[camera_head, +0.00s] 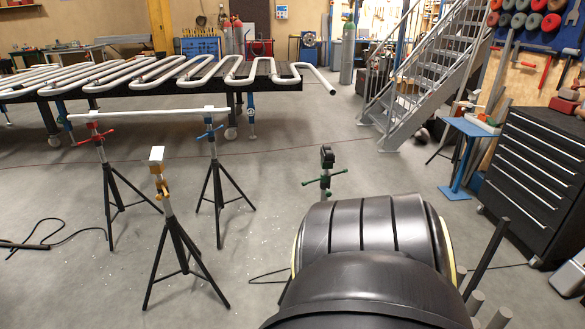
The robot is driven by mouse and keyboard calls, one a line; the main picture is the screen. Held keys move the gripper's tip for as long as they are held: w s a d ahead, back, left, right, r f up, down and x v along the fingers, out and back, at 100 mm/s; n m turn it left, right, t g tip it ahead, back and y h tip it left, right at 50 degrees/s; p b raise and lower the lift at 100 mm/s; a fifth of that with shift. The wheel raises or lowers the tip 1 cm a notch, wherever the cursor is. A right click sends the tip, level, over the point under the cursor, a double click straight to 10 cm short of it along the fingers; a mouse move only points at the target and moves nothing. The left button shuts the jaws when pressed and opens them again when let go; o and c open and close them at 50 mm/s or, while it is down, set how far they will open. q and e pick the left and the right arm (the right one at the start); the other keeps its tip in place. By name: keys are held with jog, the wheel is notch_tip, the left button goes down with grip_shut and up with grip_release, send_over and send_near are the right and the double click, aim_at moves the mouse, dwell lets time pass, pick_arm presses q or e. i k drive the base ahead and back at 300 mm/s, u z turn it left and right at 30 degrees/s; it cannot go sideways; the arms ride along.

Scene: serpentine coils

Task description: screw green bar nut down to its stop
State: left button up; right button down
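The green bar nut (325,179) sits on the upright post of a stand at the centre, with its arms sticking out to both sides. A dark head (327,155) tops that post, a short way above the nut. The gap between nut and stop is too small to read here. The lower part of this stand is mostly hidden behind a large black ribbed shape in the foreground. Neither of my grippers is in view, so nothing shows near the nut.
Three similar stands, with red (93,133), blue (211,131) and orange (160,187) nuts, stand at the left. A white pipe (150,114) spans the red and blue ones. Behind are a coil table (228,90), stairs (425,75) and a drawer cabinet (530,175). Floor between is open.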

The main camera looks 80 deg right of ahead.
aim_at(325, 178)
jog(key=z, duration=1.65)
jog(key=i, duration=0.95)
